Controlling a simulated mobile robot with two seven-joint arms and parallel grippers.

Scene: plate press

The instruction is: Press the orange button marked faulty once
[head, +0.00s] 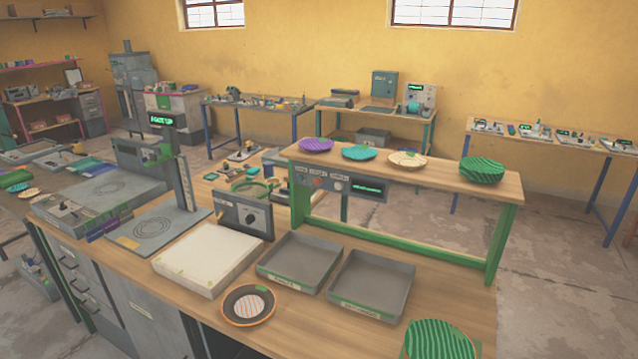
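A small orange button (317,182) sits on a grey control panel (350,196) under the left part of the raised green-framed shelf. Small labels run above the panel's controls, but they are too small to read. A pale round control (338,186) is to the right of the orange button. A dark display (368,189) with green text is at the panel's right end. Nothing covers the orange button. Neither of my grippers is in view.
The shelf (450,185) holds purple, teal, cream and green striped plates. On the bench in front are two grey trays (372,285), a white block (208,258), a dark orange-rimmed dish (235,316), a grey dial box (228,218) and a press (185,190). Green striped plates (438,340) stand at the front right.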

